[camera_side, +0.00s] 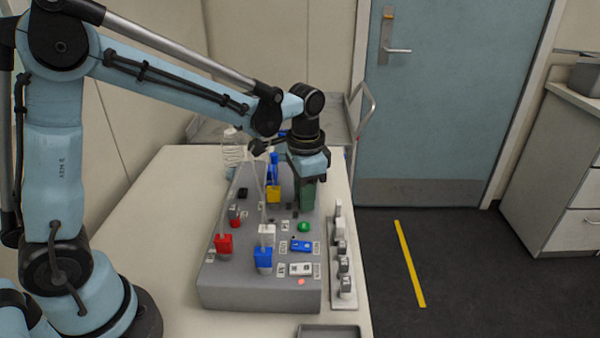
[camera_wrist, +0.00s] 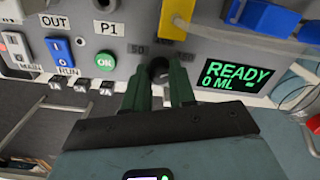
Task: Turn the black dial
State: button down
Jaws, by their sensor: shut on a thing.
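The black dial (camera_wrist: 158,69) is on the grey panel in the wrist view, beneath scale marks, of which "50" can be read. My gripper (camera_wrist: 161,74) has its two green fingers on either side of the dial, shut on it. In the side view my gripper (camera_side: 306,193) points down at the far right part of the grey console (camera_side: 260,298). The dial is hidden behind the fingers there. The pointer of the dial cannot be made out.
A lit display (camera_wrist: 235,77) reads "READY 0 ML" right of the dial. A green OK button (camera_wrist: 105,62) and a blue RUN switch (camera_wrist: 59,50) are left of it. A yellow block (camera_wrist: 176,18) sits close above. Red (camera_side: 223,244) and blue (camera_side: 263,258) connectors stand on the console.

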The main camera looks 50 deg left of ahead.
jog(key=c, duration=0.9)
grip_release()
jog(key=shift+r, duration=0.15)
notch_tip(320, 180, up, 12)
jog(key=shift+d+f, duration=0.1)
jog(key=shift+s, duration=0.1)
jog(key=shift+s+a+f+n+t, duration=0.5)
jog(key=shift+s+f+n+t, duration=0.6)
jog(key=shift+s, duration=0.7)
jog(key=shift+s+a+f+n+t, duration=0.55)
jog(key=shift+s+f+t, duration=0.6)
jog(key=shift+s, duration=0.7)
jog(key=shift+s+a+f+n+t, duration=0.5)
jog(key=shift+s+f+n+t, duration=0.35)
jog(key=shift+s+t, duration=0.75)
